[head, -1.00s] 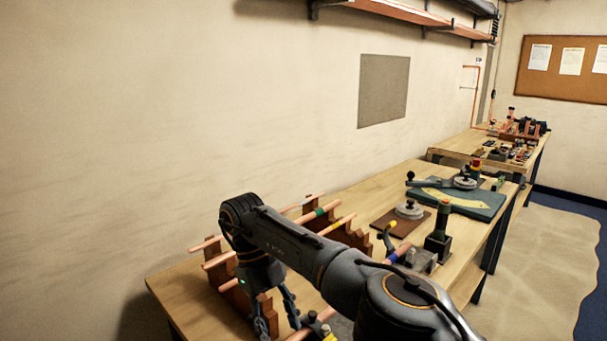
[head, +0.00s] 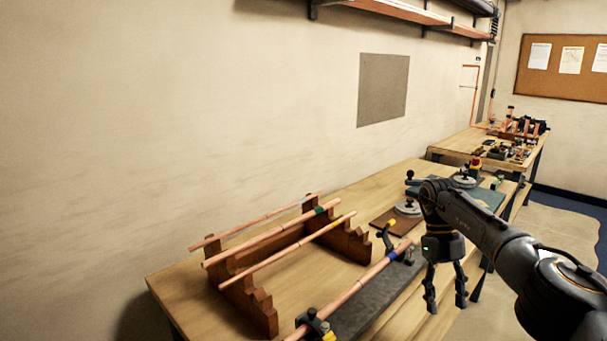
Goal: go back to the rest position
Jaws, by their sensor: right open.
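My right gripper (head: 445,302) hangs fingers down at the right front edge of the near workbench (head: 190,290). Its two fingers are apart with nothing between them. My right arm comes in from the lower right. My left gripper is not in view. A copper tube with a blue band (head: 352,287) lies across a dark grey fixture (head: 375,300), to the left of the gripper and apart from it.
A stepped wooden rack (head: 262,308) holds several copper tubes (head: 270,237) with coloured bands. A brown board (head: 385,222) and a green mat (head: 490,199) lie farther back. A second bench (head: 455,145) stands beyond. Tan floor (head: 545,225) is open at the right.

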